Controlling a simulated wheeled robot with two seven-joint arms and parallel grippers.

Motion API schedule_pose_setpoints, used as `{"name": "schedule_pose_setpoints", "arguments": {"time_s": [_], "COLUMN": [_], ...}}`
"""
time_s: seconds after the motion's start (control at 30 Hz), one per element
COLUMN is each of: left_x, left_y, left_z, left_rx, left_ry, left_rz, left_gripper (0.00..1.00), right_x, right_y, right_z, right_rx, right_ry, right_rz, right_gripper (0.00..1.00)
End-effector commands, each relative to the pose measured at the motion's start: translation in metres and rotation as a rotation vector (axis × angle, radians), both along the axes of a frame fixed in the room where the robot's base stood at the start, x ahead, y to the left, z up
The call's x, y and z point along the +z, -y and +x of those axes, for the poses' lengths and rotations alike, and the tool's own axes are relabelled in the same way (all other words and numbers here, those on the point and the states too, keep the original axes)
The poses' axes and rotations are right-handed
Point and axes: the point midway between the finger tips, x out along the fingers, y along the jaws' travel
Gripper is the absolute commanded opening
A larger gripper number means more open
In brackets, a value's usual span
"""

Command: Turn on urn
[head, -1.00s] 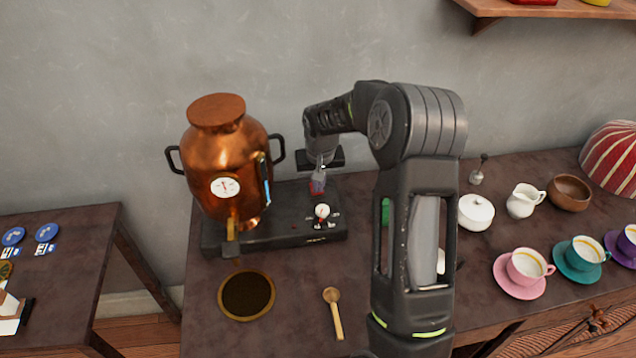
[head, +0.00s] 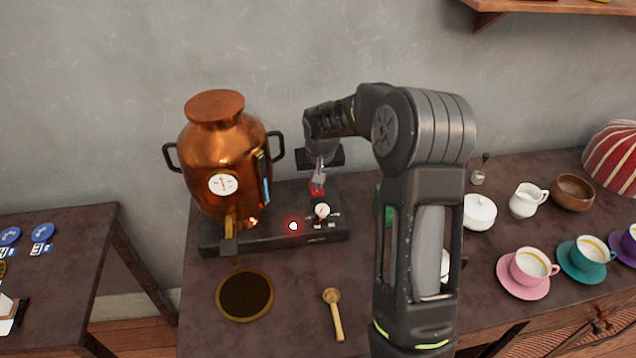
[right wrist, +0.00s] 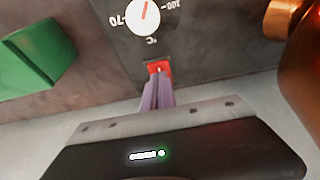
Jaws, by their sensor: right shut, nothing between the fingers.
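The copper urn (head: 222,150) stands upright on a black base (head: 265,236) at the left of the table. The base carries a white dial (head: 322,211) and a small light (head: 293,226) that glows with a red halo. A red switch (head: 318,188) is behind the dial, and it also shows in the right wrist view (right wrist: 158,68). My right gripper (right wrist: 158,80) is shut and empty, with its fingertips at the red switch, seemingly touching it. The fingers hide part of the switch. My left gripper is not in view.
A green block (right wrist: 38,57) is beside the base, mostly behind my right arm in the head view. A wooden spoon (head: 333,312) and a round dark dish (head: 245,295) lie in front. Cups on saucers, a white sugar pot (head: 479,212) and a creamer (head: 526,200) stand to the right.

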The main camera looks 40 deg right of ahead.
Motion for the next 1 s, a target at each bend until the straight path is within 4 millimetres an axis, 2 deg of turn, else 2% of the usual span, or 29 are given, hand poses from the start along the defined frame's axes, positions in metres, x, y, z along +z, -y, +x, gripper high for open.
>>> {"name": "schedule_pose_setpoints", "arguments": {"time_s": [0.4,0.57,0.67,0.83,0.9,1.0], "left_x": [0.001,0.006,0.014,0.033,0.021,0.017], "left_y": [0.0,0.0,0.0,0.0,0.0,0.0], "left_z": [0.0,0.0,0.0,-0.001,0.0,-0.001], "left_rx": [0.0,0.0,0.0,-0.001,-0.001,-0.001], "left_ry": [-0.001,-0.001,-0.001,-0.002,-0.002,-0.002], "left_rz": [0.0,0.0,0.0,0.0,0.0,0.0], "left_gripper": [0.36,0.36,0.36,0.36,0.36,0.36], "right_x": [0.001,0.009,0.02,0.051,0.056,0.076], "right_y": [0.001,0.001,0.002,0.003,-0.002,-0.007], "right_z": [0.002,0.003,0.003,0.003,-0.004,-0.014], "right_rx": [0.0,0.0,0.0,0.001,0.003,0.003], "right_ry": [-0.001,0.001,0.001,0.002,0.005,0.006], "right_rz": [0.0,0.0,0.0,0.0,0.0,0.0], "right_gripper": [0.0,0.0,0.0,0.0,0.0,0.0]}}
